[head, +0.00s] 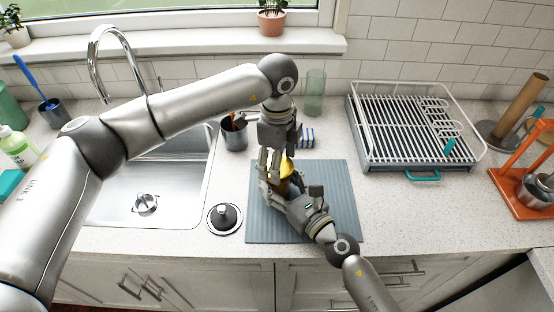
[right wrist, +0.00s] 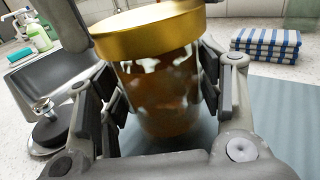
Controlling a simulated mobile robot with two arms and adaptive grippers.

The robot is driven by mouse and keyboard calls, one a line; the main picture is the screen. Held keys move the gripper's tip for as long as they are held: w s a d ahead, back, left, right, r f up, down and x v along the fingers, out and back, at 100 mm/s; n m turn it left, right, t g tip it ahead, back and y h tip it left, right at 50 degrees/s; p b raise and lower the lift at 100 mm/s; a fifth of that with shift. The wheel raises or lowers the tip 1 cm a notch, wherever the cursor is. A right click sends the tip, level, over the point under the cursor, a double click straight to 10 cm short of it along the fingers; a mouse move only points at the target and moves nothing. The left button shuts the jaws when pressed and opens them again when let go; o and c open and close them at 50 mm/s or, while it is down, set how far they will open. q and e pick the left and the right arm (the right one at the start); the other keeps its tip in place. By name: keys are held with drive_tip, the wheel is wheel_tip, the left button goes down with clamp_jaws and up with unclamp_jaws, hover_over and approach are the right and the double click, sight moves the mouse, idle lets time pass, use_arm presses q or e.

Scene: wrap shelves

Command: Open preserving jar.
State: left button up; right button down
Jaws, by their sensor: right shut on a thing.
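The preserving jar (right wrist: 165,95) is glass with amber-brown contents and a gold lid (right wrist: 150,32). In the head view its yellow lid (head: 288,166) shows above the ribbed blue-grey mat (head: 335,200); most of the jar is hidden by my grippers. My right gripper (head: 285,188) is shut on the jar's body from the lower right, one finger on each side of the glass below the lid. My left gripper (head: 270,168) comes down from above, its fingers beside the lid. Whether they touch the lid is not clear. The lid is on the jar.
A black sink plug (head: 224,218) lies left of the mat, next to the sink (head: 180,185). A dark cup (head: 234,135), a glass (head: 315,92) and a striped cloth (right wrist: 266,42) stand behind. A dish rack (head: 410,125) is at the right. Counter right of the mat is clear.

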use_arm(q)
drive_tip(key=shift+w+a+f, duration=0.1)
drive_tip(key=shift+f, duration=0.05)
use_arm(e)
drive_tip(key=shift+s+a+r, duration=0.1)
drive_tip(key=shift+a, duration=0.05)
idle(0.5)
use_arm(q)
drive_tip(key=shift+w+r, duration=0.15)
drive_tip(key=shift+r, duration=0.95)
drive_tip(key=shift+r, duration=0.15)
drive_tip(key=shift+r, duration=1.9)
use_arm(e)
drive_tip(key=shift+c, duration=1.6)
unclamp_jaws()
drive_tip(key=shift+w, duration=0.2)
drive_tip(key=shift+s+d, duration=0.15)
drive_tip(key=shift+d, duration=0.05)
